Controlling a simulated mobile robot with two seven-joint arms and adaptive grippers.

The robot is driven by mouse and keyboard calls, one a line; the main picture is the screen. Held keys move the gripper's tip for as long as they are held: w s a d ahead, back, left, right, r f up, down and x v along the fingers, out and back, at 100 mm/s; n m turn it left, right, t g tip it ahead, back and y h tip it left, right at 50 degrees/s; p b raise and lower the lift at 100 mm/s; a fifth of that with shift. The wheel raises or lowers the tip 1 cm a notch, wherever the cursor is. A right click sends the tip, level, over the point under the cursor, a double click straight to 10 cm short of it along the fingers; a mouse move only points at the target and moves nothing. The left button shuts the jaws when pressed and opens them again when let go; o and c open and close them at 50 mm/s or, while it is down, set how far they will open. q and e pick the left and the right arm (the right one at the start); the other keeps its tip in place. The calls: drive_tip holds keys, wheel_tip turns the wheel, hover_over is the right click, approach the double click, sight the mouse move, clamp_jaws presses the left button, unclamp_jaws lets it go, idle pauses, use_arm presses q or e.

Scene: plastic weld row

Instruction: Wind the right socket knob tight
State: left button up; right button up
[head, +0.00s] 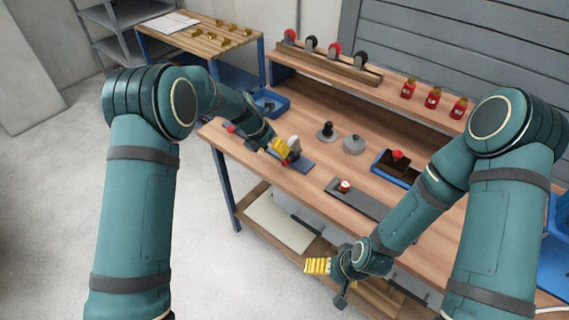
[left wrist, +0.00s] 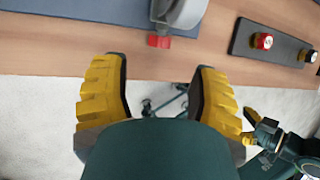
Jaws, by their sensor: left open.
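A long dark grey plate (head: 368,204) lies near the bench's front edge. In the head view one red knob with a white top (head: 345,186) shows on it; my right forearm covers the plate's right part. The left wrist view shows that red knob (left wrist: 263,41) and a darker, white-topped knob to its right (left wrist: 307,56), near the picture's edge. I cannot tell how tight either is. My left gripper (head: 284,149) is open and empty, left of the plate, beside a grey-white device (left wrist: 180,12). My right gripper (head: 318,266) hangs in front of the bench, below its top; its jaw gap is unclear.
The device stands on a blue-grey mat (head: 302,164). A black knob-like piece (head: 327,131) and a grey round piece (head: 353,145) stand behind. A blue tray with a red-topped item (head: 397,158) is beside my right arm. Red bottles (head: 432,98) stand on the back shelf.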

sight(284, 160)
use_arm(q)
drive_tip(key=b+x, duration=0.1)
drive_tip(key=x, duration=0.6)
drive_tip(key=shift+d+f, duration=0.15)
drive_tip(key=shift+f, duration=0.15)
clamp_jaws()
